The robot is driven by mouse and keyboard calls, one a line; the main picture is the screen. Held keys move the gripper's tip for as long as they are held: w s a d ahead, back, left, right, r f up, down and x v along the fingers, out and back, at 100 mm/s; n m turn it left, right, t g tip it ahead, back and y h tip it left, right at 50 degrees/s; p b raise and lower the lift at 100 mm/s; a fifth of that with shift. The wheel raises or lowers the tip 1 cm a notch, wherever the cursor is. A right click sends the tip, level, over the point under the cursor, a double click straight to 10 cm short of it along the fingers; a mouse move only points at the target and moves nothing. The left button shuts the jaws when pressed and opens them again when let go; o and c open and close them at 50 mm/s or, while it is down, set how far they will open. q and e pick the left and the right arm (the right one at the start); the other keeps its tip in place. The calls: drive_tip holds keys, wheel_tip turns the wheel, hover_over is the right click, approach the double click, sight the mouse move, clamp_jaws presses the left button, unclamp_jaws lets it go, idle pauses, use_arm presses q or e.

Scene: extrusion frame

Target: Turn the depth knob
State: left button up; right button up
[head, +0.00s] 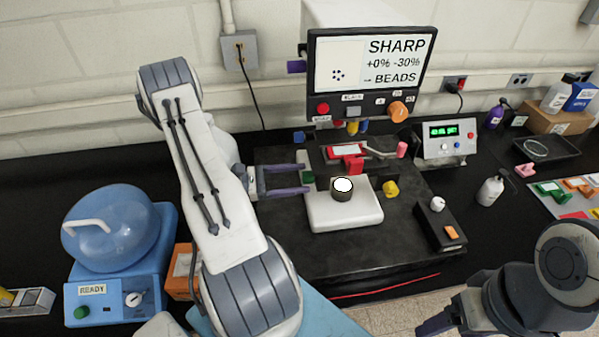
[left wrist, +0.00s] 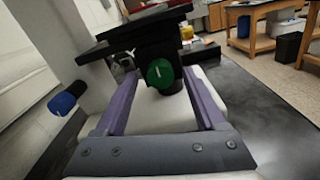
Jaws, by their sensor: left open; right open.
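No label marks which knob is the depth knob. A green round knob with a white line (left wrist: 160,73) sits on a dark block in the left wrist view, between and ahead of my left gripper's fingers (left wrist: 159,84). In the head view my left gripper (head: 305,179) is open, its purple fingers pointing right at the stage's left side; contact cannot be told. A blue knob (head: 299,137) and a yellow knob (head: 391,188) also sit on the machine; the blue one shows left in the wrist view (left wrist: 68,98). My right gripper (head: 440,318) is open at the bottom edge, partly cut off.
A screen (head: 368,62) reads "SHARP +0% -30% BEADS". A white block (head: 344,214) bears a dark cylinder with a white top (head: 343,188). A blue centrifuge-like device (head: 120,295) stands left, a control box (head: 449,140) right.

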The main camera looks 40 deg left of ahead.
use_arm(q)
drive_tip(key=shift+w+d, duration=0.35)
clamp_jaws()
drive_tip(key=shift+n+p, duration=0.65)
drive_tip(key=shift+n, duration=2.95)
